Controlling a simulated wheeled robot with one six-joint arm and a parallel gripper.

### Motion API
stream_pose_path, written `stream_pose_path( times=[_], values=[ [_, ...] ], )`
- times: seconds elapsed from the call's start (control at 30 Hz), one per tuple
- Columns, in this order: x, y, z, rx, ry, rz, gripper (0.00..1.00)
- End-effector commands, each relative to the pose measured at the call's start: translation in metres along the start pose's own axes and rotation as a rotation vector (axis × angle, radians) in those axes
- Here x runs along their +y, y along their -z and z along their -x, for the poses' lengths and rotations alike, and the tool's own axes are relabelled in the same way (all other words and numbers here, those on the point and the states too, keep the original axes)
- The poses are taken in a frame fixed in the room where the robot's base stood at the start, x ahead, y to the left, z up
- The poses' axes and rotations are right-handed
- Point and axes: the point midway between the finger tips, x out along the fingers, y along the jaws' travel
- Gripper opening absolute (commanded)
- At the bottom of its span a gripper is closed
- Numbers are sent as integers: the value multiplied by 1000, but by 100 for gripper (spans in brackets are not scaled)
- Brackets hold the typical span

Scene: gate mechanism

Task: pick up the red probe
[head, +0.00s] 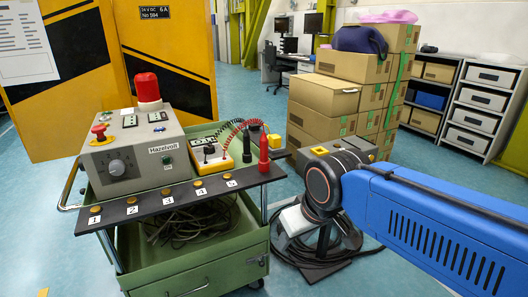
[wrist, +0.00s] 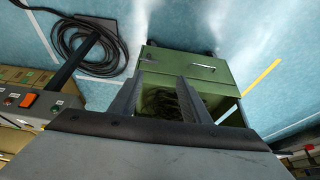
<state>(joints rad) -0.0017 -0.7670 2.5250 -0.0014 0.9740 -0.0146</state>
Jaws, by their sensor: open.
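The red probe (head: 263,152) stands upright at the right end of the cart's black front strip, in the head view. A black probe (head: 246,145) stands just left of it. Curly leads run from the probes' area to a yellow meter box (head: 212,158). My gripper (wrist: 159,78) shows in the wrist view, its two grey fingers apart with nothing held between them. Beyond the fingers is the green cart (wrist: 190,70) with cable inside. The red probe does not show in the wrist view.
A grey control box (head: 130,150) with a red lamp and red button stands on the cart's left. Numbered buttons line the black strip (head: 130,208). Black cable (head: 300,245) lies coiled on the floor. Stacked cardboard boxes (head: 335,100) stand behind.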

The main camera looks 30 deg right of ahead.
Motion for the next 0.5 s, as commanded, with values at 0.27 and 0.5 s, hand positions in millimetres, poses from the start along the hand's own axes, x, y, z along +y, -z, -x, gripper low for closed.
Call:
stream_pose_path(
  times=[0.27, 0.5],
  values=[
    [7, 72, 42, -70, 1, 193, 43],
    [17, 152, 82, -153, 24, 426, 43]
  ],
)
